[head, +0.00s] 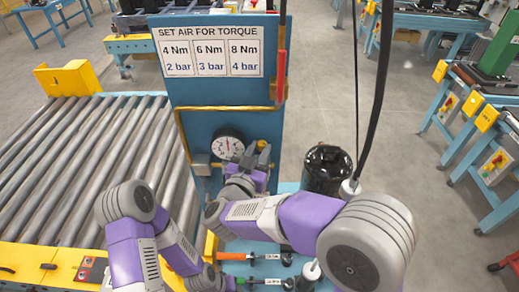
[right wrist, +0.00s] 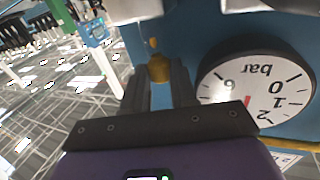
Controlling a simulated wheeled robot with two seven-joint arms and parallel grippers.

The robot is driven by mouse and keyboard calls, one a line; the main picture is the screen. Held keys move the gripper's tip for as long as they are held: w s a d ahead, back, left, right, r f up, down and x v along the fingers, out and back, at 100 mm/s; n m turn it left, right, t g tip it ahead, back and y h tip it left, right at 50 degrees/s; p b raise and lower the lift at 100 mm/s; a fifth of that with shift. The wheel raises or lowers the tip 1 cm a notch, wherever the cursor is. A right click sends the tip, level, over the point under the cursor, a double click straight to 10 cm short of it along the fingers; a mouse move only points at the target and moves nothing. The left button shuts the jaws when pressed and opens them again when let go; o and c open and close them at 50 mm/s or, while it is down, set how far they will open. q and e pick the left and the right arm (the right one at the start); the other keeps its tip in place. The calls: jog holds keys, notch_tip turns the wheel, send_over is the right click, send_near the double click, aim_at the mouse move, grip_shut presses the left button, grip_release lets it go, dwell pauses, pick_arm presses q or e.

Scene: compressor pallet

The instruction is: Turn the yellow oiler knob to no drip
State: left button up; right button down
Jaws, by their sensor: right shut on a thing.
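The yellow oiler knob (right wrist: 159,68) shows in the right wrist view between the two fingers of my right gripper (right wrist: 159,82). In the head view, the knob (head: 262,145) is a small yellow spot on the front of the blue panel, right of the round gauge. My right gripper (head: 261,158) reaches up to it and is shut on it; the fingers cover part of the knob and the oiler body. My left gripper (head: 230,283) is low in the head view, near the tools on the bench; its fingers are too small and hidden to read.
The pressure gauge (head: 228,144) is close left of my right gripper; it also shows in the right wrist view (right wrist: 255,88). A torque sign (head: 211,52) tops the panel. A black bin (head: 326,168) stands to the right. A roller conveyor (head: 80,150) fills the left.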

dwell(0.3)
jog(key=c, duration=0.9)
grip_release()
jog(key=shift+s+d+r, duration=0.1)
jog(key=shift+a, duration=0.2)
